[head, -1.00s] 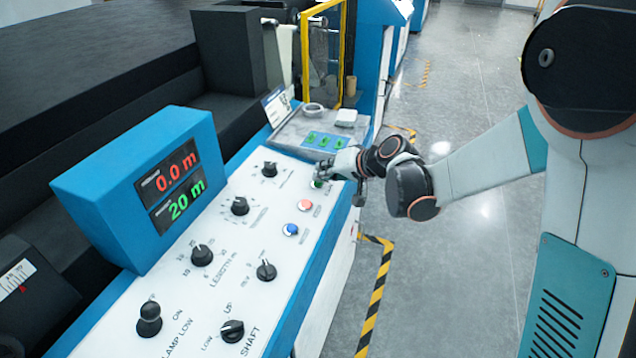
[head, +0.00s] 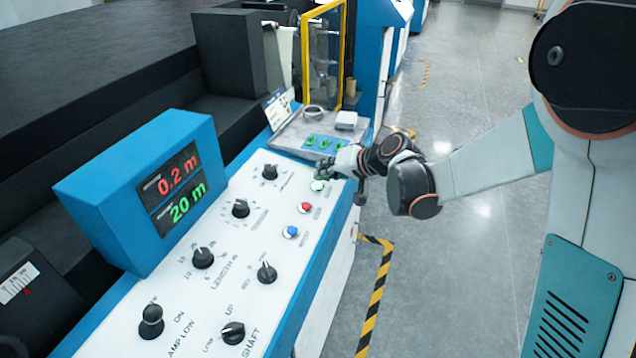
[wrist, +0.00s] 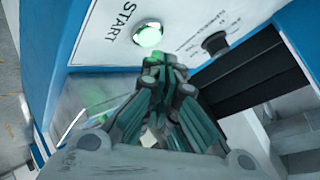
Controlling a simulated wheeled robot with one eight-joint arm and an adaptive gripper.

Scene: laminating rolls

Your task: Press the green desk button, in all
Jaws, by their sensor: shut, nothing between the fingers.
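The green button (head: 317,186) is on the white sloping control panel (head: 190,290), at the far right end of its row. It looks pale and lit. In the wrist view the green button (wrist: 149,35) glows beside the word START. My gripper (head: 322,170) is shut and empty, just behind and above the button in the head view. In the wrist view my gripper's fingertips (wrist: 166,66) are close below the button, with a small gap showing in the picture. The display (head: 175,186) reads 0.2 m in red and 20 m in green.
A red button (head: 305,208) and a blue button (head: 290,232) sit nearer on the same panel. Several black knobs, including one at the panel's middle (head: 240,208), stand up from it. Green switches (head: 325,143) lie behind my gripper. Open floor (head: 470,250) is to the right.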

